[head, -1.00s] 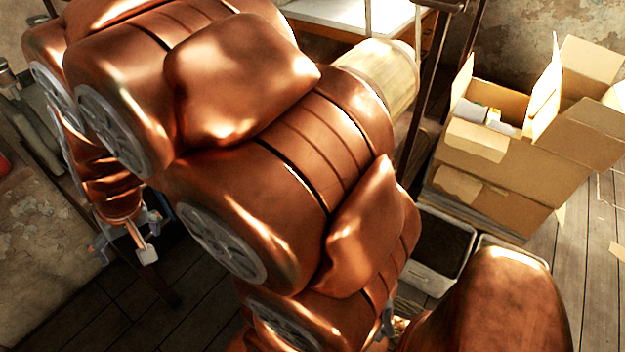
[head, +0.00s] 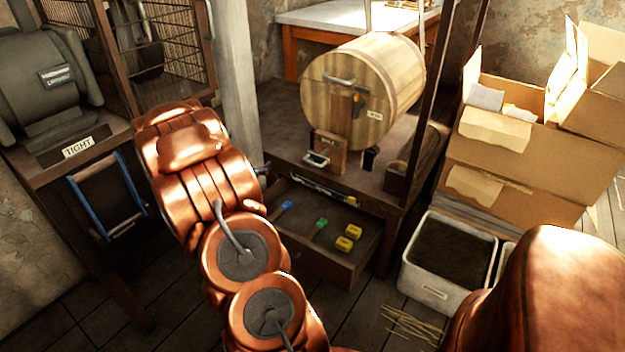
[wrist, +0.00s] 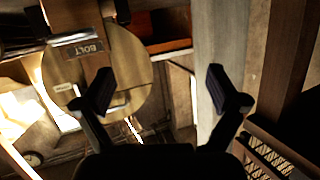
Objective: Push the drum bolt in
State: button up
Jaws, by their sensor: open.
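The wooden drum (head: 385,85) lies on its side on a wooden stand, its round end toward me. A metal handle (head: 338,80) is on that end. A wooden block (head: 330,150) stands against its lower front, with a metal loop (head: 316,158) low on it. In the wrist view the drum (wrist: 120,75) appears roughly upside down at the left, with a plate reading BOLT (wrist: 84,49) near the block. How far the bolt sticks out is unclear. My gripper (wrist: 162,93) is open and empty, apart from the drum. In the head view my arm hides most of it.
An open drawer (head: 325,240) below the drum holds blue, green and yellow items. A pale post (head: 238,75) stands left of the drum. A bench labelled TIGHT (head: 78,148) is at the left. Cardboard boxes (head: 530,150) and a bin (head: 445,265) are at the right.

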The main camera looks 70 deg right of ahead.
aim_at(313, 163)
jog(key=s+d+f+m+g+h+b, duration=0.2)
jog(key=s+d+f+g+h+b, duration=0.25)
jog(key=s, duration=0.75)
jog(key=shift+m+g+y, duration=0.3)
jog(key=shift+g+y, duration=0.35)
jog(key=shift+f+b+x, duration=0.25)
jog(key=shift+b+x, duration=0.05)
jog(key=shift+x, duration=1.3)
jog(key=shift+f+b+x, duration=0.3)
jog(key=shift+b+x, duration=0.05)
jog(key=shift+x, duration=1.3)
jog(key=shift+f+b+x, duration=0.25)
jog(key=shift+b+x, duration=0.05)
jog(key=shift+x, duration=1.3)
jog(key=shift+s, duration=0.1)
